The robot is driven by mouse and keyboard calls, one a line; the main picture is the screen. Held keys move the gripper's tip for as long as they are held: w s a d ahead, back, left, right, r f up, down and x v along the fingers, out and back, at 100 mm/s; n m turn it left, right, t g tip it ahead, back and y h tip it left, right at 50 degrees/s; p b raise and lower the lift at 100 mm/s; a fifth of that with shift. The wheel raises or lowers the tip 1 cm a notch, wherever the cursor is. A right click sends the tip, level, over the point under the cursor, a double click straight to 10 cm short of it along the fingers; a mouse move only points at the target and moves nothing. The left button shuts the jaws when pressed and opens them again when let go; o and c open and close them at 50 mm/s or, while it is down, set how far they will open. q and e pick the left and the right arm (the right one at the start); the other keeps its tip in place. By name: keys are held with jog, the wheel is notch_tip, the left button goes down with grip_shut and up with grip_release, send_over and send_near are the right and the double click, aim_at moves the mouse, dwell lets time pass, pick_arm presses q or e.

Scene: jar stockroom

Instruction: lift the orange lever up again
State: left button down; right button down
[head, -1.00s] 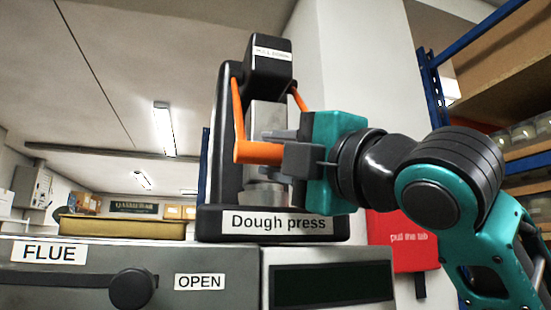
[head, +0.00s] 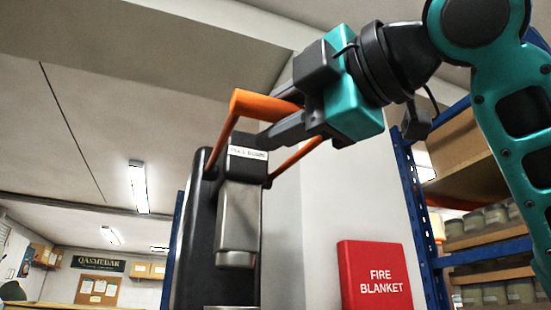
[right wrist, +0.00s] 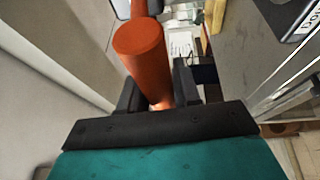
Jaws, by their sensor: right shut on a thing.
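The orange lever (head: 262,104) is raised, its crossbar above the top of the black dough press (head: 187,245). Its two side arms slope up from the press head, which bears a white label. My right gripper (head: 278,116) is shut on the crossbar of the lever, coming from the right. In the right wrist view the orange bar (right wrist: 140,45) passes between the two dark fingers (right wrist: 160,95). A metal block (head: 239,220) hangs below the press head. The press base is out of view. My left gripper is not in view.
A red fire blanket box (head: 374,278) hangs on the pillar at the right. Blue shelving (head: 412,215) with jars (head: 500,215) stands farther right. The space above and left of the press is free up to the ceiling.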

notch_tip(320, 180, up, 2)
jog(key=shift+s+r+g+h, duration=0.1)
jog(key=shift+r+g+h, duration=0.1)
jog(key=shift+g+h, duration=0.2)
jog(key=shift+r, duration=1.35)
jog(key=c, duration=0.9)
grip_release()
jog(key=shift+w, duration=0.2)
jog(key=shift+s, duration=0.1)
